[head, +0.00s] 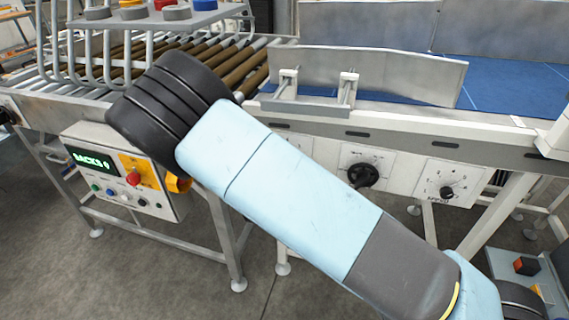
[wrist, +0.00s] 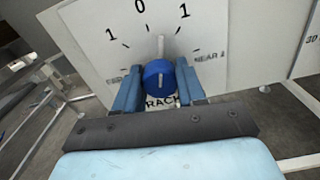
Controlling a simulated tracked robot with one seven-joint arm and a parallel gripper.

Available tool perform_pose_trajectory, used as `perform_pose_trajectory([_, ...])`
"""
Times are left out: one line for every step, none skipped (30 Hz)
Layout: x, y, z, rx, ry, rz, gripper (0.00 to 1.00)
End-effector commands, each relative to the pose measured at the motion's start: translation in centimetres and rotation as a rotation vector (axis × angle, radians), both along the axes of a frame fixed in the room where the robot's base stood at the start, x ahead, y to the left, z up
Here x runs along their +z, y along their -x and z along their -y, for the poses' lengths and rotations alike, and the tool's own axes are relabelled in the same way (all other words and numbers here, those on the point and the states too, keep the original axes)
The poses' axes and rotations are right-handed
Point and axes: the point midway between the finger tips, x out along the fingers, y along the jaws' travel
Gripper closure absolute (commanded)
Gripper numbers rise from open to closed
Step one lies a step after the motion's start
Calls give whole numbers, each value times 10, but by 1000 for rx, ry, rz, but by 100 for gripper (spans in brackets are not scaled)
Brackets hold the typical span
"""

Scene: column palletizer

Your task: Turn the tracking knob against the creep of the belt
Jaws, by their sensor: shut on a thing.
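The tracking knob (wrist: 157,76) is blue with a white mark and sits on a white dial plate (wrist: 85,30) marked 1, 0, 1. Part of the lettering below it, "RACK", shows, with "NEAR" to the right. A pale pointer (wrist: 161,46) stands up from the knob, seemingly between the 0 and the right-hand 1. My gripper (wrist: 160,82) is shut on the knob, one blue finger on each side. In the head view my arm hides the gripper and this knob. The blue belt (head: 400,90) lies behind a grey guide plate; its creep cannot be judged.
Two black knobs, one larger (head: 362,175) and one smaller (head: 447,192), sit on plates to the right along the conveyor frame. A control box (head: 120,175) with a red button and green display stands left. Brown rollers (head: 225,65) lie behind my arm.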

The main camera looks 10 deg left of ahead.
Motion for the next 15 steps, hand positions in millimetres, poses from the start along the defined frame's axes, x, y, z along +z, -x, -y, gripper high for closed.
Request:
perform_pose_trajectory([0,-1,1,-2,-44,2,91])
perform_pose_trajectory([0,-1,0,-1,-73,5,91])
perform_pose_trajectory([0,-1,1,-2,-112,8,91])
perform_pose_trajectory([0,-1,1,-1,-140,10,91])
perform_pose_trajectory([0,-1,0,-1,-168,11,91])
perform_pose_trajectory([0,-1,1,-2,-205,15,91])
perform_pose_trajectory([0,-1,1,-1,-233,17,91])
perform_pose_trajectory([0,-1,1,-2,-262,19,91])
perform_pose_trajectory([0,-1,1,-2,-300,22,91])
perform_pose_trajectory([0,-1,1,-2,-329,26,91])
perform_pose_trajectory([0,-1,1,-2,-358,28,91])
perform_pose_trajectory([0,-1,2,-2,-396,30,91])
perform_pose_trajectory([0,-1,2,-2,-424,33,91])
perform_pose_trajectory([0,-1,2,-2,-452,35,91])
perform_pose_trajectory([0,-1,2,-2,-490,37,91])
